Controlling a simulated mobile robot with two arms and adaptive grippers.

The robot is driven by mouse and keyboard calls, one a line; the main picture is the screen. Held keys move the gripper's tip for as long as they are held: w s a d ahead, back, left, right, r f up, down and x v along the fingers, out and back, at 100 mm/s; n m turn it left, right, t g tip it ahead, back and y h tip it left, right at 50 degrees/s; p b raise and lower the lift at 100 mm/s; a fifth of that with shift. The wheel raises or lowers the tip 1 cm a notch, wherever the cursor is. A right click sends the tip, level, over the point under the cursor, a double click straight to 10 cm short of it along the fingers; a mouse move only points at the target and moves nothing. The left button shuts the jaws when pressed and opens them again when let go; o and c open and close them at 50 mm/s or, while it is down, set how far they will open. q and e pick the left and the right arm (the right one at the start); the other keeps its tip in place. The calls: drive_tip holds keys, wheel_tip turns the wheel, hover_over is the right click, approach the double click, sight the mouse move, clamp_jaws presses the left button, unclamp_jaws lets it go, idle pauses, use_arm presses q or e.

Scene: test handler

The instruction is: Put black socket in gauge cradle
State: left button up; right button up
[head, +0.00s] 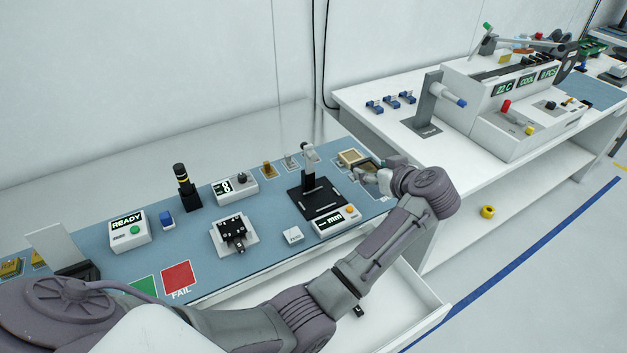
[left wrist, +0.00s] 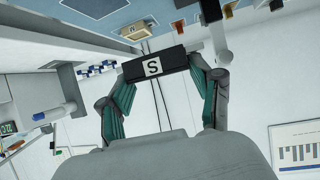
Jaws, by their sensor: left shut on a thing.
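My left gripper (head: 366,174) is at the right end of the blue mat, beside a tan box (head: 352,157). In the left wrist view the gripper (left wrist: 155,68) is shut on a black socket (left wrist: 152,67), a dark block with a white "S" label. The socket is held crosswise between both fingers; in the head view I cannot make it out clearly. A gauge (head: 318,202) with a black base and an upright post stands left of my gripper, with a "mm" readout box (head: 336,220) in front. The exact cradle seat is too small to tell. My right gripper is not in view.
A white drawer (head: 408,302) is open in front, below my forearm. Another white table (head: 385,125) is at the right.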

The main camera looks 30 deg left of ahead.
sight(352, 179)
use_arm(q)
drive_tip(key=shift+a, duration=0.35)
drive_tip(key=a+f, duration=0.1)
drive_tip(key=s+a+f+p, duration=0.1)
drive_tip(key=a, duration=0.1)
drive_tip(key=s+a, duration=0.1)
drive_tip(key=shift+a+f+p, duration=0.2)
drive_tip(key=shift+f+p, duration=0.15)
drive_tip(key=shift+f, duration=0.05)
drive_tip(key=a+f, duration=0.1)
drive_tip(key=s+a+f, duration=0.1)
drive_tip(key=a, duration=0.1)
drive_tip(key=s+a+f+p, duration=0.1)
drive_tip(key=a, duration=0.1)
drive_tip(key=shift+a+f, duration=0.2)
drive_tip(key=shift+f, duration=0.05)
drive_tip(key=shift+a+f, duration=0.1)
drive_tip(key=shift+f, duration=0.1)
wheel_tip(352, 179, down, 3)
drive_tip(key=shift+f, duration=0.5)
drive_tip(key=o, duration=1.1)
drive_tip(key=shift+o, duration=0.7)
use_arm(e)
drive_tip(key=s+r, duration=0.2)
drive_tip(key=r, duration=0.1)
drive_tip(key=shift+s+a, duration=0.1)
